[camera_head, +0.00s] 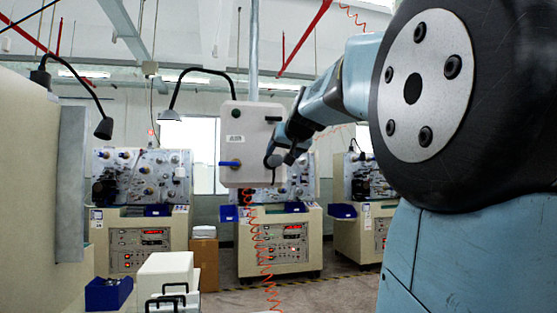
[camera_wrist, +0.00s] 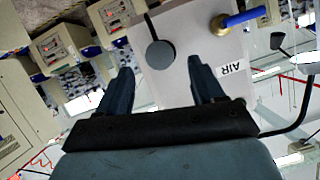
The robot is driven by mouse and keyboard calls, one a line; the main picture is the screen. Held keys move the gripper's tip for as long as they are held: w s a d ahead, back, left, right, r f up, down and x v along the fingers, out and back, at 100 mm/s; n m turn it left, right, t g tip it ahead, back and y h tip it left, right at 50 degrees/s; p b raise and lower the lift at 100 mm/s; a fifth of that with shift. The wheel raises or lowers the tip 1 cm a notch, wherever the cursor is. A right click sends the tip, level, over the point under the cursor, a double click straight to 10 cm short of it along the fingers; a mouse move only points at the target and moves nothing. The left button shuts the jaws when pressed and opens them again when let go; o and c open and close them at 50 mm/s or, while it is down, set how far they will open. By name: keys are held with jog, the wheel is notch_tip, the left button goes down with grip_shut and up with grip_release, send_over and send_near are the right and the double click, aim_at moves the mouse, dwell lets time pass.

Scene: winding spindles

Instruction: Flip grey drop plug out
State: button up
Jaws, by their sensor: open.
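The grey drop plug (camera_wrist: 159,54) shows in the wrist view as a dark grey disc on a thin dark stem, at the edge of a pale box (camera_wrist: 195,30). In the head view the plug (camera_head: 274,161) is at the right side of the same box (camera_head: 250,122), partly overlapped by my gripper. My gripper (camera_wrist: 161,66) is open, with one finger to each side of the disc in the wrist view. I cannot tell whether either finger touches it. In the head view my gripper (camera_head: 288,157) is small and dark beside the box.
A blue lever (camera_wrist: 245,16) on a brass valve and an AIR label (camera_wrist: 231,70) are on the box. A grey pole (camera_head: 254,55) rises above it, and a red coiled hose (camera_head: 262,250) hangs below. Winding machines (camera_head: 140,215) stand behind, with floor between them.

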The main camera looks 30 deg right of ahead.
jog(key=v, duration=0.8)
jog(key=shift+w+f, duration=0.1)
jog(key=s+a+f+n+g+y, duration=0.1)
jog(key=s+a+f, duration=0.4)
jog(key=f, duration=0.7)
jog(key=s+a+f+n+g, duration=0.2)
jog(key=s+a+f+g, duration=0.2)
jog(key=f, duration=0.8)
jog(key=s+a+f+n+g+y, duration=0.1)
jog(key=s+a+f+g, duration=0.1)
jog(key=s+a+f, duration=0.6)
notch_tip(320, 180, down, 5)
jog(key=shift+s+r+n+g+y, duration=0.15)
jog(key=shift+s+n+g+y, duration=0.15)
jog(key=shift+s+n+g, duration=0.15)
